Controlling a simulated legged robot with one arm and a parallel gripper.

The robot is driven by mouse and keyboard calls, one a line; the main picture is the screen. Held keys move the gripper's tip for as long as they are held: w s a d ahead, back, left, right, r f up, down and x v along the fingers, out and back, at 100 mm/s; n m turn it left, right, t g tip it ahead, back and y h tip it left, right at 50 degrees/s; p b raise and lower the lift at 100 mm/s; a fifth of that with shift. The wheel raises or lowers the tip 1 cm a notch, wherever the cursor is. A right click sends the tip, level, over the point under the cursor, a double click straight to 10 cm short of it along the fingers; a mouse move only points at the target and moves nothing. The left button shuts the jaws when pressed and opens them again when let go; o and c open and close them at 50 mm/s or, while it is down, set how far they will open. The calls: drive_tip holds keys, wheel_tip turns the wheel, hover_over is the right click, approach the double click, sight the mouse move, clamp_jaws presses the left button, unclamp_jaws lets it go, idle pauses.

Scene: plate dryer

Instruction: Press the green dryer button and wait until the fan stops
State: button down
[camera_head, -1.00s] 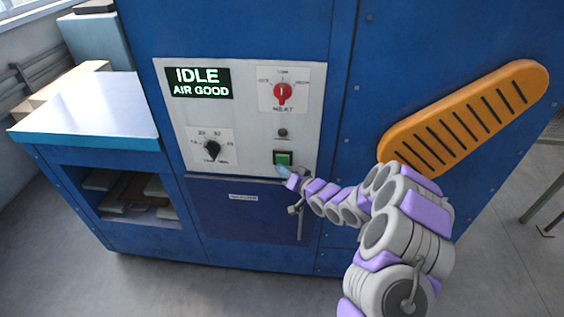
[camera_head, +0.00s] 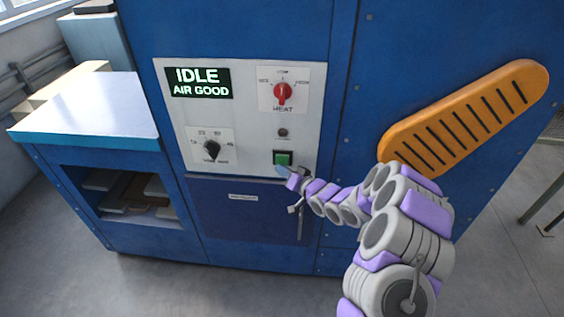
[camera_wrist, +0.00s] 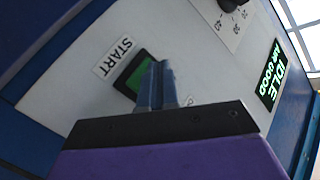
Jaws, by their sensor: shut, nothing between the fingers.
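The green dryer button (camera_head: 283,158) sits in a dark square frame low on the grey control panel (camera_head: 240,110). In the wrist view the green button (camera_wrist: 138,76) is beside a START label (camera_wrist: 114,57). My gripper (camera_head: 281,168) is shut and empty, its fingertips at the lower edge of the button. In the wrist view the shut fingers (camera_wrist: 160,72) overlap part of the button; I cannot tell whether they touch it. The display (camera_head: 199,82) reads IDLE, AIR GOOD. No fan is in view.
A red HEAT knob (camera_head: 283,93) and a black timer knob (camera_head: 211,148) are on the panel. An orange slotted panel (camera_head: 465,110) sticks out at the right. A worktop (camera_head: 85,108) stands at the left. A small latch handle (camera_head: 297,209) is below the button.

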drive_tip(key=shift+w+r, duration=0.1)
drive_tip(key=shift+w, duration=0.05)
drive_tip(key=shift+w+r+p, duration=0.1)
drive_tip(key=shift+w+p, duration=0.15)
drive_tip(key=shift+p, duration=0.3)
drive_tip(key=shift+w+d+p, duration=0.1)
drive_tip(key=shift+w+p, duration=0.25)
drive_tip(key=shift+w, duration=0.1)
idle(0.9)
drive_tip(key=shift+s, duration=0.9)
drive_tip(key=s+b, duration=0.1)
drive_tip(key=s, duration=0.4)
idle(0.3)
